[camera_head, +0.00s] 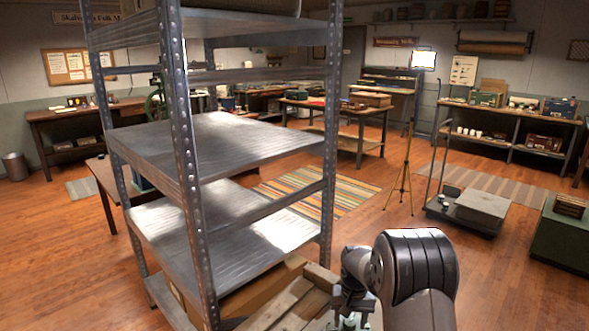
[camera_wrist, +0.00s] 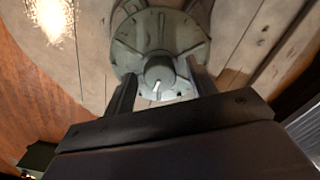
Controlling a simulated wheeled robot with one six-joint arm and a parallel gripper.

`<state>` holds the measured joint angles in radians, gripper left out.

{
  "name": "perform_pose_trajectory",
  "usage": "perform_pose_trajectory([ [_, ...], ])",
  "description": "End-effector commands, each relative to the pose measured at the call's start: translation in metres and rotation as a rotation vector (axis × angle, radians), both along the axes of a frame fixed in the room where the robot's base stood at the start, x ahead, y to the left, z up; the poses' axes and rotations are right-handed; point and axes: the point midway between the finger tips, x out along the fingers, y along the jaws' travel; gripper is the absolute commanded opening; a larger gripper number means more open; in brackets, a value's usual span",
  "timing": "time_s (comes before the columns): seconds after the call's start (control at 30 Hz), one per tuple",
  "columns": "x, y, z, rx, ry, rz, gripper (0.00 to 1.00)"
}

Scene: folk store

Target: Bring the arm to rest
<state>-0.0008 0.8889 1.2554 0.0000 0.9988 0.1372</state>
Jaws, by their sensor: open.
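My gripper (camera_wrist: 160,72) is open in the wrist view, its two dark fingers apart. A round grey-green metal object (camera_wrist: 143,30) with radial ribs and a central knob lies beyond the fingertips. The knob appears between the fingers, with gaps at both sides; I cannot tell how far below them it is. The object rests on pale wooden planks (camera_wrist: 240,30). In the head view my gripper (camera_head: 350,305) points down at the bottom, beside the shelf, and mostly hides the object.
A platform trolley (camera_head: 465,215), a tripod (camera_head: 402,180) and a green box (camera_head: 560,240) stand to the right. The floor between is clear.

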Motion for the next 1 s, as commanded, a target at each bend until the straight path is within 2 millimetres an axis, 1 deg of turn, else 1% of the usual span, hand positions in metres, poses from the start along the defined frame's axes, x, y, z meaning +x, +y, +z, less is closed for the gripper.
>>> perform_pose_trajectory([
  [0.03, 0.0005, 0.0, 0.0033, 0.0, -0.002, 0.037, 0.54],
  [1.0, 0.0, 0.0, 0.0049, 0.002, 0.0, 0.814, 0.54],
])
